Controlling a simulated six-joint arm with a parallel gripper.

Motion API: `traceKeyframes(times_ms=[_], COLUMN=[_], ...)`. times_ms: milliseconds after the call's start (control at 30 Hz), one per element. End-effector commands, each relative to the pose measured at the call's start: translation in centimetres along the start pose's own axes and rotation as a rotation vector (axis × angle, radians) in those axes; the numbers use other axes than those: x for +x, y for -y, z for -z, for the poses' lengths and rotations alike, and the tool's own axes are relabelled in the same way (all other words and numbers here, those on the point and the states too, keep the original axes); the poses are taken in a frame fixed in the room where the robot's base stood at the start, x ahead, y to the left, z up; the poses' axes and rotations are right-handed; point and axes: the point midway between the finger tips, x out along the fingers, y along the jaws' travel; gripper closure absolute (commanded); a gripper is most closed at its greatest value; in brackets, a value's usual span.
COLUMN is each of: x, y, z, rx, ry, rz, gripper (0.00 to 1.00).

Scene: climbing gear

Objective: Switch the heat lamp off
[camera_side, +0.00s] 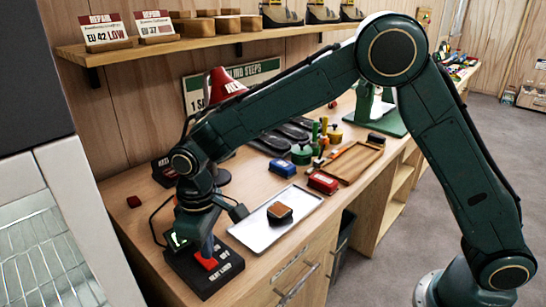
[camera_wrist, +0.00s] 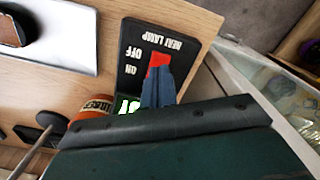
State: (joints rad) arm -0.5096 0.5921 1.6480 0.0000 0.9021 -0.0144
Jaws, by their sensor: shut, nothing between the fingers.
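The black switch box (camera_side: 197,281) lies at the bench's front left edge, marked HEAT LAMP, OFF and ON; it also shows in the wrist view (camera_wrist: 183,50). Its red switch (camera_wrist: 159,59) is partly covered by my fingers, and I cannot tell its setting. My gripper (camera_side: 207,255) points down with its shut, empty fingertips at the red switch, seeming to touch it; the fingers also show in the wrist view (camera_wrist: 158,76). A small green panel with white marks (camera_side: 176,240) is lit by the ON end. The red lamp shade (camera_side: 225,85) stands behind my arm; its glow cannot be judged.
A pale metal tray (camera_side: 258,237) with a brown-topped block (camera_side: 280,212) lies right of the box. A red-topped brush (camera_side: 323,182), wooden tray (camera_side: 352,165) and several small containers stand farther back. A small dark red block (camera_side: 134,201) lies left, near bare wood.

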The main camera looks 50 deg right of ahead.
Motion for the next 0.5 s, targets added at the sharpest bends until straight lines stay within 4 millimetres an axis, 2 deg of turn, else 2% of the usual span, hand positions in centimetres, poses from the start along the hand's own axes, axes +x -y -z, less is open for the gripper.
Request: traceKeyframes(times_ms=[500], x=[-3.0], y=[0.0], z=[0.1], rx=[0.0], ry=[-0.003], rz=[0.0], gripper=[1.0])
